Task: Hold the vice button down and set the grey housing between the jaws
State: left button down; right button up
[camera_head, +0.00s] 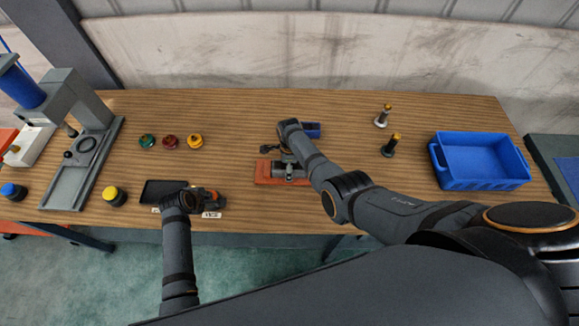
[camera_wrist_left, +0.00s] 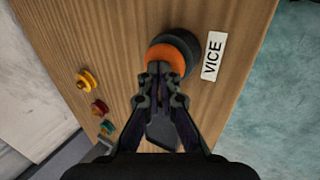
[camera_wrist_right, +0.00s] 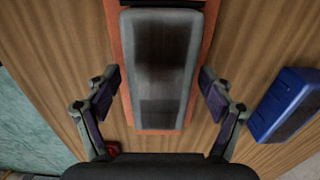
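The orange vice button (camera_wrist_left: 166,58) with its dark base sits beside the white VICE label (camera_wrist_left: 214,56) at the table's front edge. My left gripper (camera_wrist_left: 158,70) is shut and empty, its tips over the button; whether they press it I cannot tell. In the head view the left gripper (camera_head: 190,198) partly hides the button. A grey, open-topped body (camera_wrist_right: 158,65), seemingly the housing, lies on an orange-red base (camera_wrist_right: 160,131). My right gripper (camera_wrist_right: 160,88) is open, one finger on each side of it, apart from it. I cannot make out the vice jaws.
A blue block (camera_wrist_right: 285,105) lies beyond the orange base. A blue bin (camera_head: 481,184) and two upright pegs (camera_head: 391,146) stand at right. Green, red and yellow knobs (camera_head: 170,142) and a press (camera_head: 82,140) are at left. A dark flat panel (camera_head: 160,190) lies near my left gripper.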

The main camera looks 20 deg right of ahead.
pick_arm(q)
jog(key=shift+s+f, duration=0.15)
jog(key=shift+f, duration=0.05)
pick_arm(e)
jog(key=shift+s+r, duration=0.1)
jog(key=shift+r, duration=3.9)
pick_arm(q)
jog(key=shift+r, duration=1.55)
jog(key=shift+w+r, duration=0.2)
jog(key=shift+r, duration=1.9)
jog(key=v, duration=1.2)
pick_arm(e)
jog(key=shift+f, duration=0.1)
